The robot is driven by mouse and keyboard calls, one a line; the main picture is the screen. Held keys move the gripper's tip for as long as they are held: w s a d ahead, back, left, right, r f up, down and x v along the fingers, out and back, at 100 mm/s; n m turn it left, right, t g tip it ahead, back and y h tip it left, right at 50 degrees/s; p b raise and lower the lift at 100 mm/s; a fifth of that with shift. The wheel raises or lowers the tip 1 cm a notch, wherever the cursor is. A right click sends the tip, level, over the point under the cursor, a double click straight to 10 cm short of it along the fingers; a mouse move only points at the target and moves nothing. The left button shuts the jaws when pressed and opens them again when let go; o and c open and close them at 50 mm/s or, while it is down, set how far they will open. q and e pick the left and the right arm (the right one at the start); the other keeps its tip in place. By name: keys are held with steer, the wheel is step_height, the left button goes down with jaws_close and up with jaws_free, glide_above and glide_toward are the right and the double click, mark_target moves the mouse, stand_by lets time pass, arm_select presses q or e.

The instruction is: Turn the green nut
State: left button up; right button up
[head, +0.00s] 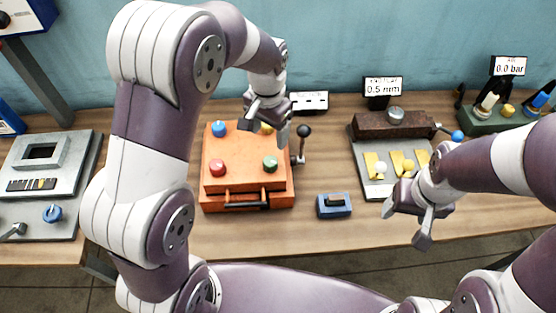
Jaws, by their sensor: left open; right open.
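The green nut (270,164) sits at the front right of the orange box's top (237,180). On the same box are a red nut (217,167) at the front left, a blue nut (219,128) at the back left and a yellow nut at the back right, mostly hidden by my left gripper. My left gripper (267,139) is open and hangs over the back right of the box, behind the green nut in the picture. My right gripper (405,228) is open and empty, to the right near the table's front edge.
A lever with a dark knob (304,131) stands at the box's right side. A blue block (334,205) lies on the table to the right. A grey plate with yellow pieces (376,188) is further right, near my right gripper. A grey panel (70,152) is at left.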

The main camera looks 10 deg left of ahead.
mark_target(270, 160)
arm_select(q)
step_height(270, 160, down, 11)
steer(key=shift+p, duration=1.25)
steer(key=shift+w+f, duration=0.2)
steer(key=shift+f, duration=0.3)
steer(key=c, duration=1.1)
